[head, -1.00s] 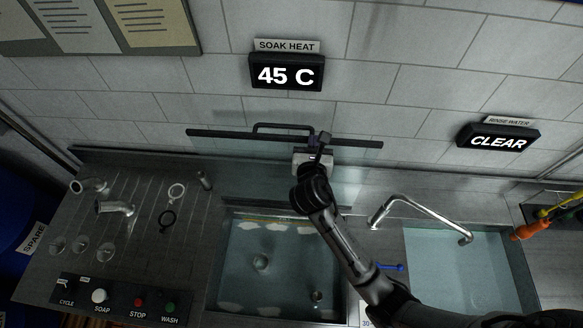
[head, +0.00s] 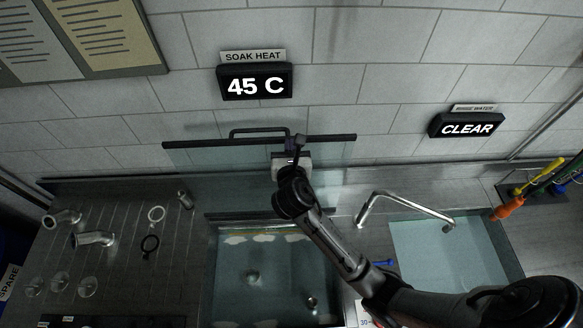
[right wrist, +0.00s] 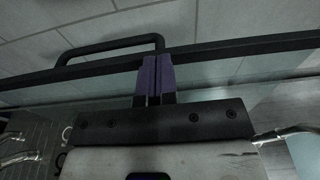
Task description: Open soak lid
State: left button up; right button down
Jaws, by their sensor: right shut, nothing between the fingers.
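The soak lid (head: 225,160) is a clear pane with a dark top bar and a dark loop handle (head: 258,130). It stands raised at the back of the soak basin (head: 265,265), near the tiled wall, and the basin's water is uncovered. My right gripper (head: 297,142) is at the lid's top bar, right of the handle. In the right wrist view its purple fingers (right wrist: 155,70) are together and empty, overlapping the bar. I cannot tell if they touch it. My left gripper is not in view.
A curved faucet (head: 405,205) and a rinse basin (head: 450,255) are to the right. Glassware and rings lie on the ribbed drainboard (head: 110,225) at left. Wall displays read "45 C" (head: 255,84) and "CLEAR" (head: 467,127). Coloured-handled tools (head: 510,207) are at far right.

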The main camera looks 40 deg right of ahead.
jog(key=b+v, duration=0.2)
jog(key=v, duration=0.9)
jog(key=shift+s+a, duration=0.2)
jog(key=shift+s, duration=0.15)
jog(key=s+a+f+m+g+y, duration=0.25)
jog(key=f+m+y, duration=0.25)
jog(key=m, duration=0.9)
jog(key=s+a+f+m+g+y, duration=0.25)
jog(key=s+f+m+y, duration=0.2)
jog(key=m, duration=0.85)
jog(key=s+d+f+g, duration=0.2)
jog(key=s+f, duration=0.3)
jog(key=s, duration=0.2)
jog(key=s+d+f+g, duration=0.2)
jog(key=s+f, duration=0.4)
jog(key=s, duration=0.2)
jog(key=shift+s+g, duration=0.2)
jog(key=shift+g, duration=0.1)
